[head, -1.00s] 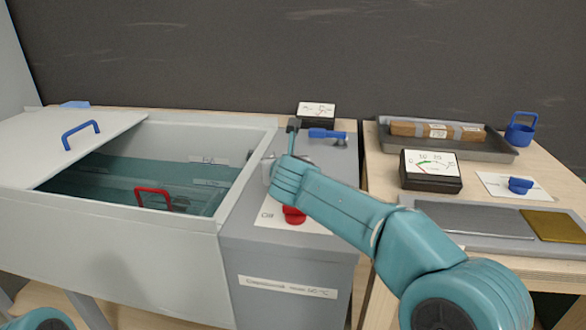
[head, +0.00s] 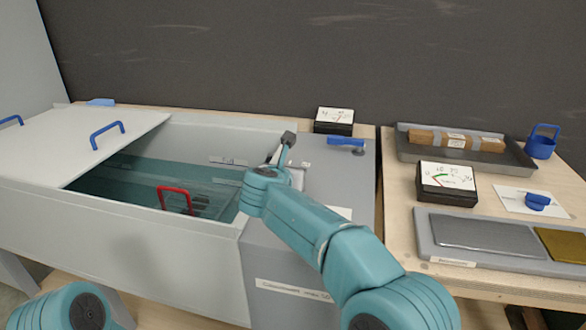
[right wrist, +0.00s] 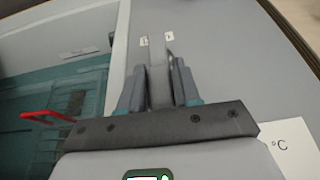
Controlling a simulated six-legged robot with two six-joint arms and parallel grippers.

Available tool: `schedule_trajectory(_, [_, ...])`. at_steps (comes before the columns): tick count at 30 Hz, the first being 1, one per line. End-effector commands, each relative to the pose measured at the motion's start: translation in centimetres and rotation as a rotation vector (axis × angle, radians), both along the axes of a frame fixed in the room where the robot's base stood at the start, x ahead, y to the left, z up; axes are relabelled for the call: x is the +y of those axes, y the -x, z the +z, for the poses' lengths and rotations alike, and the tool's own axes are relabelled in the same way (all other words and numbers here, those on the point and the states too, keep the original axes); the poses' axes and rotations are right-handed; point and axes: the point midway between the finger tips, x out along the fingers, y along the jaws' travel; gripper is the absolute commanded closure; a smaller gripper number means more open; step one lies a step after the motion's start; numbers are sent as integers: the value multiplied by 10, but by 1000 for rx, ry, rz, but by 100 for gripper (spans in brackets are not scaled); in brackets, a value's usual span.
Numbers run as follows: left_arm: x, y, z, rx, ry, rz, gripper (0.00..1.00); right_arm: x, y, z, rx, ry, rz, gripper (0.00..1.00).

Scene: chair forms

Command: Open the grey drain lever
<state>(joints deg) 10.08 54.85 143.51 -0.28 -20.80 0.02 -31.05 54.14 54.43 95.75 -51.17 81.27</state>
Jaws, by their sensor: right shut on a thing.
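The grey drain lever (right wrist: 158,88) shows as a narrow grey bar between the two dark fingers of my right gripper (right wrist: 160,82) in the right wrist view. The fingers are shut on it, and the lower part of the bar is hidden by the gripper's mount. In the head view my right gripper (head: 281,155) is above the grey housing (head: 350,190), by the tank's right rim. My teal wrist hides much of the grip there. My left gripper is out of view.
Left of the housing is the water tank (head: 150,235) with a red handle (head: 175,195) inside and a partly open lid (head: 80,150). A blue lever (head: 345,141) and a gauge (head: 334,119) stand behind. The right table holds a tray (head: 430,150) and another gauge (head: 446,184).

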Motion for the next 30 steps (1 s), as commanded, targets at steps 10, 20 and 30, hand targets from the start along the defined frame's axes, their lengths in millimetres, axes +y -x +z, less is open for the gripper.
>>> schedule_trajectory(10, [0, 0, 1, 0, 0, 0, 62, 1, 0, 4, -8, 0, -4, 100])
schedule_trajectory(20, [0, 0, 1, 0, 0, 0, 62, 0, 0, 2, -4, 0, -5, 47])
schedule_trajectory(30, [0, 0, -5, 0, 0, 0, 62, 9, 31, 15, -4, 0, -2, 47])
